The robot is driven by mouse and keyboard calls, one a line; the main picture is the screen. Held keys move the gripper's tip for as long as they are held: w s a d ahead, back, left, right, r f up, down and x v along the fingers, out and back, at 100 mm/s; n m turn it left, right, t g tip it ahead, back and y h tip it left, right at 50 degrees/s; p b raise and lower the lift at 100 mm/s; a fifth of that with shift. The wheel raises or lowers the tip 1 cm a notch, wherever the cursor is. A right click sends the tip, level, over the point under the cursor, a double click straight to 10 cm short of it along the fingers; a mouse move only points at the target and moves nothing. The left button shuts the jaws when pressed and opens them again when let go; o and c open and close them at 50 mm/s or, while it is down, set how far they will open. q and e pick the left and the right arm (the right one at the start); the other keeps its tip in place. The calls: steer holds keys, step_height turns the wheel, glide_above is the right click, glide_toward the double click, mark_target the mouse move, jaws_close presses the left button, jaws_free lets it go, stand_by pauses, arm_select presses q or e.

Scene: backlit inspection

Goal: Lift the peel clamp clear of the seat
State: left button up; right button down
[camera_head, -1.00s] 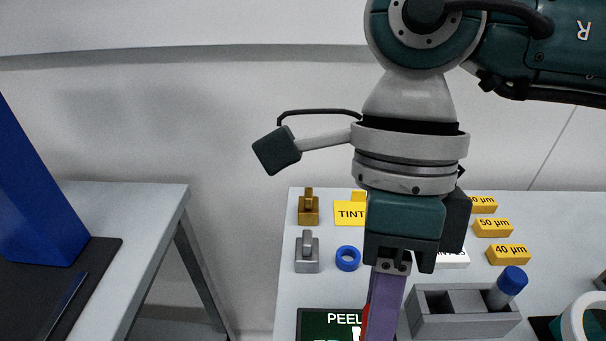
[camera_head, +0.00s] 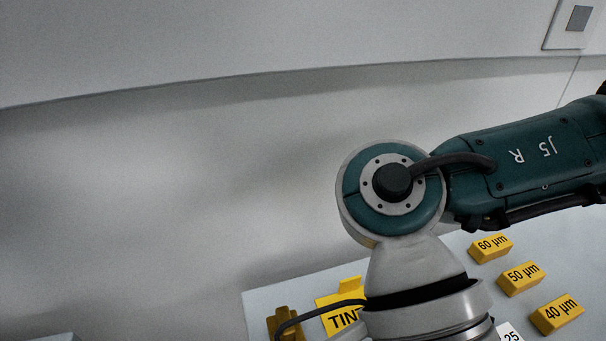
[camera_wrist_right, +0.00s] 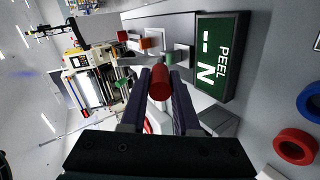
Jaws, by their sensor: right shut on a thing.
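My right gripper (camera_wrist_right: 160,95) shows in the right wrist view with its two purple fingers on either side of a red rounded piece (camera_wrist_right: 159,82), and it is shut on it. The red piece looks like part of the peel clamp, but most of its body is hidden between the fingers. The seat cannot be made out for certain, so I cannot tell whether the clamp is clear of it. A dark green PEEL display (camera_wrist_right: 222,60) stands close by at the upper right. In the head view my right fingers are below the frame. My left gripper is not in view.
In the head view, yellow blocks marked 60 µm (camera_head: 490,248), 50 µm (camera_head: 521,278) and 40 µm (camera_head: 557,315) sit at the right. A red ring (camera_wrist_right: 295,147) and a blue ring (camera_wrist_right: 311,101) lie right in the wrist view.

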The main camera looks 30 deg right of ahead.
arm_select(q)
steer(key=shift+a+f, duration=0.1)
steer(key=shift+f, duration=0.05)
arm_select(e)
steer(key=c, duration=0.6)
jaws_free()
steer(key=shift+f, duration=0.1)
steer(key=shift+c, duration=0.2)
steer(key=shift+w, duration=0.1)
arm_select(q)
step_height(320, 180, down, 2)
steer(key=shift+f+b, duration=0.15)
steer(key=shift+b, duration=1)
arm_select(e)
steer(key=v, duration=1)
